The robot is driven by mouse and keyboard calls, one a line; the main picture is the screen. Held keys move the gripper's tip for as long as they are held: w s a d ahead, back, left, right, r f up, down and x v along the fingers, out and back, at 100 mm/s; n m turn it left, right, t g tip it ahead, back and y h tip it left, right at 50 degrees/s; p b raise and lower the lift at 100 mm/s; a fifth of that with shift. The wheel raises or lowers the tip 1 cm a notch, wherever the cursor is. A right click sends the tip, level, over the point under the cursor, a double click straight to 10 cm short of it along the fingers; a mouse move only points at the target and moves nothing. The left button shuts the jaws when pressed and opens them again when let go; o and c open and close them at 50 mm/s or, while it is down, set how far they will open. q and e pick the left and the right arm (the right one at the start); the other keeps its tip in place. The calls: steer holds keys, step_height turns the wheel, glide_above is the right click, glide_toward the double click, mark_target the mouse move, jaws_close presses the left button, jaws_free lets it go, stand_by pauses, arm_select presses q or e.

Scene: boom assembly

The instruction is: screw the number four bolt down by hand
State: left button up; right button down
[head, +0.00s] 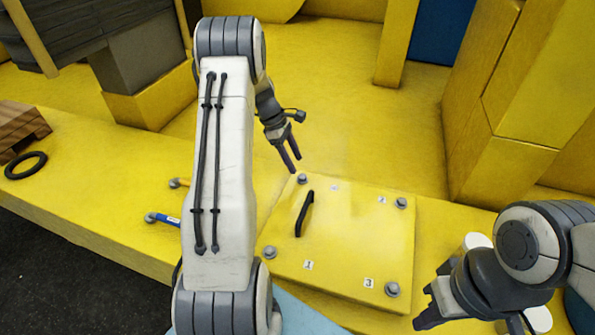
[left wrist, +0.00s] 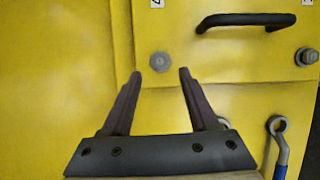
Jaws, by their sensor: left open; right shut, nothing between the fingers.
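The number four bolt (head: 302,179) is a grey bolt at the far left corner of the yellow cover plate (head: 345,240). In the left wrist view the bolt (left wrist: 160,62) sits just ahead of the fingertips, with its label (left wrist: 155,3) at the top edge. My left gripper (head: 296,164) is open, its fingers pointing down close to the bolt. In the left wrist view the open left gripper (left wrist: 172,75) has nothing between its fingers. My right gripper (head: 425,305) is shut and empty near the plate's front right corner, apart from the bolts.
Bolts one (head: 269,252), two (head: 401,203) and three (head: 392,289) sit at the other corners. A black handle (head: 304,214) rises from the plate. A blue-handled wrench (head: 163,219) lies left of my left arm. A black ring (head: 26,165) lies far left.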

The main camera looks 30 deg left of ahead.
arm_select(q)
steer(key=b+v, duration=0.1)
steer(key=v, duration=0.4)
steer(key=shift+s+a+r, duration=0.1)
steer(key=shift+a+r, duration=0.1)
steer(key=shift+r, duration=0.15)
steer(key=s+d+r+m+g+y+b, duration=0.1)
steer(key=s+d+m, duration=0.3)
steer(key=d, duration=0.5)
steer(key=s+d+r+m+b, duration=0.1)
steer(key=s+d+r+m, duration=0.1)
steer(key=d+m, duration=0.6)
steer(key=s+d+r+m+g+y+b, duration=0.1)
steer(key=s+d+m, duration=0.15)
steer(key=d, duration=0.85)
steer(key=s+d+m, duration=0.2)
steer(key=s+m, duration=0.2)
steer(key=s, duration=0.2)
steer(key=s+d+f+m+b, duration=0.1)
steer(key=s+d+m, duration=0.1)
steer(key=s+m, duration=0.3)
steer(key=s+d+f+m+y, duration=0.1)
steer(key=s+d+m, duration=0.2)
steer(key=s, duration=0.6)
steer(key=shift+f+m+t+b, duration=0.25)
steer(key=shift+m+t+b, duration=0.15)
steer(key=shift+m, duration=0.65)
